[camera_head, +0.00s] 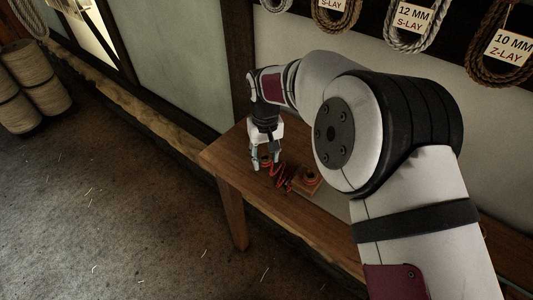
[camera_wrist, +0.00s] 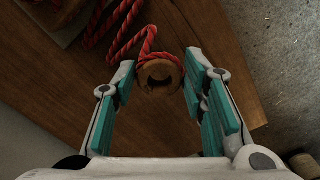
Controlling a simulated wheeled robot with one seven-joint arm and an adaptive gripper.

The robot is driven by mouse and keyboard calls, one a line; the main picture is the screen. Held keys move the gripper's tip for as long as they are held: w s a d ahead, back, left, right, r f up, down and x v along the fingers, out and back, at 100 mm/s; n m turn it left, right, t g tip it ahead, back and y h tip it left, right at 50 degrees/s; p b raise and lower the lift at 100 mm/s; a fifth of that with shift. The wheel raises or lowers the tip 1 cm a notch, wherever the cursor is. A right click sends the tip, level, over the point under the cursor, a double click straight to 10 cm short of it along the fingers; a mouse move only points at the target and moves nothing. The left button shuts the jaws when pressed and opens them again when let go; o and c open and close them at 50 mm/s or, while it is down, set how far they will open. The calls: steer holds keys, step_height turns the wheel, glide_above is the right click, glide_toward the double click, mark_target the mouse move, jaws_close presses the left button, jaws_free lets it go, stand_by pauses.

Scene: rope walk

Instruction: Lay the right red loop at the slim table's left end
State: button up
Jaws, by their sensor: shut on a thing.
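The red rope (camera_head: 282,178) lies in zigzag bends on the slim wooden table (camera_head: 222,160), with a loop at each end. One red loop (camera_wrist: 147,59) is around a round wooden spool (camera_wrist: 160,86) near the table's left end. My gripper (camera_head: 266,164) points down there, its teal-padded fingers (camera_wrist: 160,68) shut on that spool from both sides. Whether the spool is touching the table or slightly raised, I cannot tell. The other red loop (camera_head: 310,177) is on a wooden block (camera_head: 305,190) to the right; the block is cut off in the wrist view.
Labelled rope coils (camera_head: 407,25) hang on the wall above the table. Large rope spools (camera_head: 38,85) stand on the floor at far left. My arm hides the table's right part. The table's left end (camera_head: 212,155) is bare.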

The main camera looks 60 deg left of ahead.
mark_target(265, 170)
steer(key=shift+f+b, duration=0.7)
steer(key=shift+f, duration=0.9)
steer(key=o, duration=0.9)
steer(key=shift+o, duration=0.2)
step_height(265, 170, up, 12)
